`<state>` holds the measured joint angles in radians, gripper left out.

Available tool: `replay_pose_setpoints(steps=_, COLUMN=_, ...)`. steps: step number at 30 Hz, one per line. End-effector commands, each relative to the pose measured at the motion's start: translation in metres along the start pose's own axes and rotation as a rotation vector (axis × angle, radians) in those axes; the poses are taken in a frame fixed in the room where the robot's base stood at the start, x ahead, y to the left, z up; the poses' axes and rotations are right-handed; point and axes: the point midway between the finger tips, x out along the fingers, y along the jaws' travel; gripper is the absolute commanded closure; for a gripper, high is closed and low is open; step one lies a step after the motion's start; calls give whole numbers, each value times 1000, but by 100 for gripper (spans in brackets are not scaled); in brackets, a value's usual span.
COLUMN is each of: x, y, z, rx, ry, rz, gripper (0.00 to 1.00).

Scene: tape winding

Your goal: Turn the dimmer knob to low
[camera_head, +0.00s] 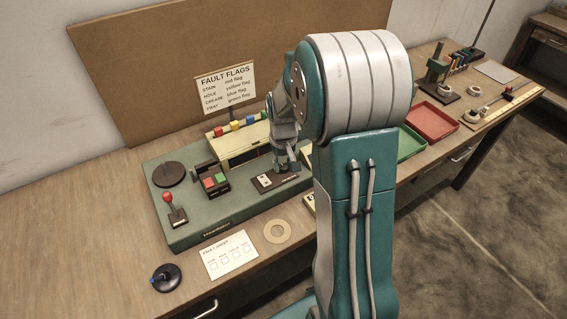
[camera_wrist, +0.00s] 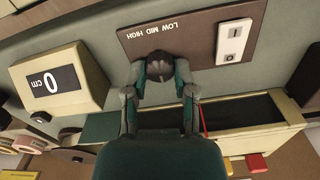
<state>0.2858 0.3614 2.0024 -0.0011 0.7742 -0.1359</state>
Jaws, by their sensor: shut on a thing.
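The dark dimmer knob (camera_wrist: 160,68) sits on a brown panel (camera_wrist: 190,22) marked LOW, MID and HIGH, seen in the wrist view. My gripper (camera_wrist: 160,75) has its two fingers on either side of the knob and is shut on it. I cannot tell which mark the knob points to. In the head view my gripper (camera_head: 286,163) reaches down to the panel (camera_head: 263,185) on the green machine base; the knob is hidden there.
A white rocker switch (camera_wrist: 233,40) is on the same panel. A "0 cm" display (camera_wrist: 50,82) stands beside it. A red-knobbed lever (camera_head: 170,205), red and green buttons (camera_head: 214,181) and a cream box (camera_head: 240,147) stand left of my gripper.

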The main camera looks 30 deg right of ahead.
Motion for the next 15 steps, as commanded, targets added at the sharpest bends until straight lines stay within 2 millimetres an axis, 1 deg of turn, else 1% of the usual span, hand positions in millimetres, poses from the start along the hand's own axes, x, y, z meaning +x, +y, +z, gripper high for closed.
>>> replay_pose_setpoints(steps=11, x=0, y=0, z=2, rx=-3, ry=-8, rz=-3, gripper=100)
replay_pose_setpoints(steps=12, x=0, y=0, z=2, rx=-3, ry=-8, rz=-3, gripper=52)
replay_pose_setpoints(steps=13, x=0, y=0, z=2, rx=-3, ry=-8, rz=-3, gripper=38)
replay_pose_setpoints(steps=14, x=0, y=0, z=2, rx=-3, ry=-7, rz=-3, gripper=31)
replay_pose_setpoints(steps=15, x=1, y=0, z=2, rx=-3, ry=-7, rz=-2, gripper=31)
